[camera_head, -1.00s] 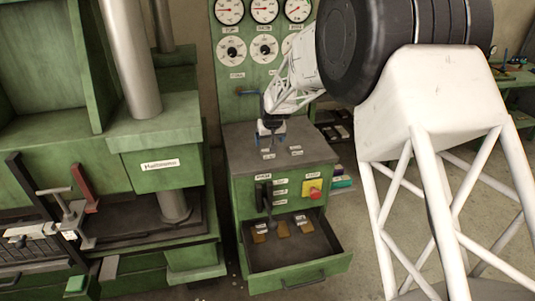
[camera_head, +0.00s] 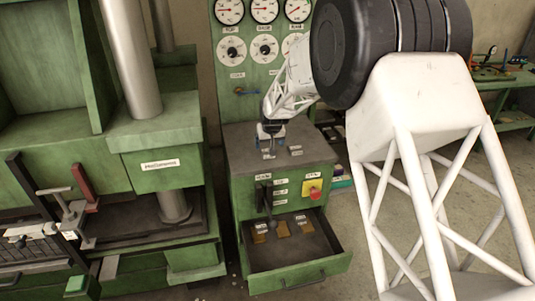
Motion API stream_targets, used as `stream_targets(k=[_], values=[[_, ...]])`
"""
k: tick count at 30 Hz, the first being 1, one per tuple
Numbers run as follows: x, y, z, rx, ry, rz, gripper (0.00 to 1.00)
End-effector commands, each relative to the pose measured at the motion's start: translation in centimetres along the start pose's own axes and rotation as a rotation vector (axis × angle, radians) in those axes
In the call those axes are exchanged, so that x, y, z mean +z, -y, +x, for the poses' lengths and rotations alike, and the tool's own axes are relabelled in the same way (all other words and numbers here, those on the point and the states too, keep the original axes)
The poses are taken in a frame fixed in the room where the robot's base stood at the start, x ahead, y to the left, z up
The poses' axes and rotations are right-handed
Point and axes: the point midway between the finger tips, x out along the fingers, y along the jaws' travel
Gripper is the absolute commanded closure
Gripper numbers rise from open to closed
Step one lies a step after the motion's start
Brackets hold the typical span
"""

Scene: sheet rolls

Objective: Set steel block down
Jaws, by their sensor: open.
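My gripper (camera_head: 270,143) is small in the view, pointing down over the top of the green cabinet (camera_head: 318,152). Its blue-tipped fingers are open. A small grey piece with a pale label (camera_head: 268,156) lies on the cabinet top just below the fingertips; it looks like a steel block. Whether the fingers still touch it is too small to tell. A second labelled grey piece (camera_head: 295,151) lies a little to the right, apart from the gripper.
The cabinet's drawer (camera_head: 318,276) is open and holds several labelled brown pieces (camera_head: 283,229). A lever (camera_head: 266,198) and a red button (camera_head: 314,193) are on the cabinet front. A green press (camera_head: 160,170) stands at left, and a gauge panel (camera_head: 262,60) rises behind.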

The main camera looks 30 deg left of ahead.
Motion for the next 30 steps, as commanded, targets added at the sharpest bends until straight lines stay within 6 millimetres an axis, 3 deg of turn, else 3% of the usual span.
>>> stream_targets(k=[8,21,30], values=[[0.0,0.0,0.8,0.000,0.001,0.000,0.11],[0.0,0.1,4.8,0.000,0.001,0.000,0.11],[0.0,0.0,5.2,0.000,0.000,0.000,0.11]])
